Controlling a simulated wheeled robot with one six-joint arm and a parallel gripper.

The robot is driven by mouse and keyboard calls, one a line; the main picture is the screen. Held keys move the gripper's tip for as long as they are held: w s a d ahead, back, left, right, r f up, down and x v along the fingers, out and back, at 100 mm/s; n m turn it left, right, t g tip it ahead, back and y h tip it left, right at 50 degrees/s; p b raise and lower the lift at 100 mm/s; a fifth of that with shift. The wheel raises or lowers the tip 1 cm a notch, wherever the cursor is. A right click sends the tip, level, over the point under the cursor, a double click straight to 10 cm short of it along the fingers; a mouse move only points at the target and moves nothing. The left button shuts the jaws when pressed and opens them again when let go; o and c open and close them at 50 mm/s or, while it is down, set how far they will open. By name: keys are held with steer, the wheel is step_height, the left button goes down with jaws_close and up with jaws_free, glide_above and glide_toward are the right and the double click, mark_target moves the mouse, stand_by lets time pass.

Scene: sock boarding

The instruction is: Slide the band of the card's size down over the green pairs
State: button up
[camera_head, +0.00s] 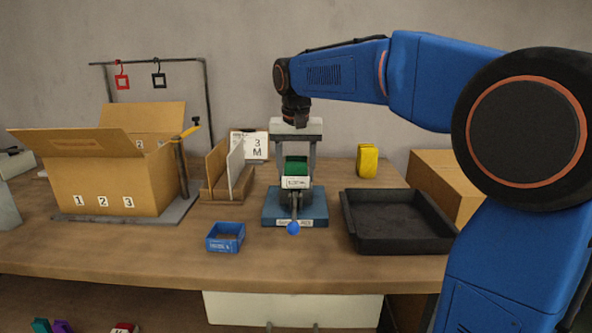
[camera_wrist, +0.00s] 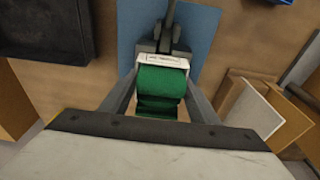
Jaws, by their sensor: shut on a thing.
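The green pairs (camera_head: 296,166) stand stacked on the blue stand (camera_head: 270,217), which has a lever with a blue ball knob (camera_head: 293,228). A white band (camera_head: 295,183) with small dark print lies across their front, low down; I cannot read its size. My gripper (camera_head: 296,178) points straight down over the stand, its grey fingers on either side, shut on the band. In the wrist view the band (camera_wrist: 162,60) spans between the fingertips, with the green pairs (camera_wrist: 160,84) right behind it. Its far side is hidden. The card (camera_head: 256,147) reads 3 and M.
An open cardboard box (camera_head: 103,188) stands left, beside a wooden divider rack (camera_head: 215,190). A small blue bin (camera_head: 226,238) sits front left of the stand. An empty black tray (camera_head: 395,218) and a yellow stack (camera_head: 368,161) are right. Hooks hang from a rail (camera_head: 150,64).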

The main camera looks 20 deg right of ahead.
steer(key=o, duration=1.1)
